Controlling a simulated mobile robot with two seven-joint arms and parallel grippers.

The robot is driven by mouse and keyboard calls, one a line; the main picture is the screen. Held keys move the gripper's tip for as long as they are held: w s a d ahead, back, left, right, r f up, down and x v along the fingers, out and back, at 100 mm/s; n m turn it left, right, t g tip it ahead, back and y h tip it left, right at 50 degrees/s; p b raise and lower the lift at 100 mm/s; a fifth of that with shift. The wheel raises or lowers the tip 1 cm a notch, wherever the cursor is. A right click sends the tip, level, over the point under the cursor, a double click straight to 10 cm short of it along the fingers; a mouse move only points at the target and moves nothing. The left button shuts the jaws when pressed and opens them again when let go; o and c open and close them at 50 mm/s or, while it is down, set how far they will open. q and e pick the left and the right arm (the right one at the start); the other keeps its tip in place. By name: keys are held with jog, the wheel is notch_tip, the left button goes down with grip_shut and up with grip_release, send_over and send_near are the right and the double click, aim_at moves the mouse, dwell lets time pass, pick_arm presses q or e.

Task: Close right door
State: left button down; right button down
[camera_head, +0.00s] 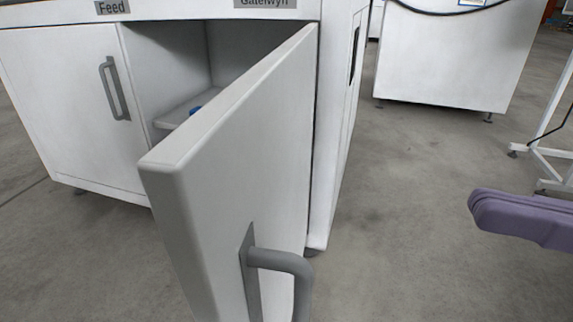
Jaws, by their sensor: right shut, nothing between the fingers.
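The right door (235,150) of the white cabinet (200,9) stands wide open. It is hinged at the cabinet's right side and swings out toward me. Its grey bar handle (283,261) is on the face turned to the right, cut off by the bottom edge. My right gripper (485,209), purple, comes in from the right edge. It is shut and empty, well to the right of the door and apart from it. My left gripper is not in view.
The left door (65,105) is shut, with a grey handle (115,88). A shelf (176,113) with a small blue object (195,110) shows inside the open side. Another white cabinet (450,55) stands behind; a white frame (548,125) is at right. The floor between is clear.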

jog(key=s+n+g, duration=0.2)
send_near(240, 214)
jog(key=b+x, duration=0.1)
jog(key=x, duration=0.5)
jog(key=shift+a, duration=0.4)
jog(key=shift+w+a, duration=0.1)
jog(key=shift+a, duration=0.05)
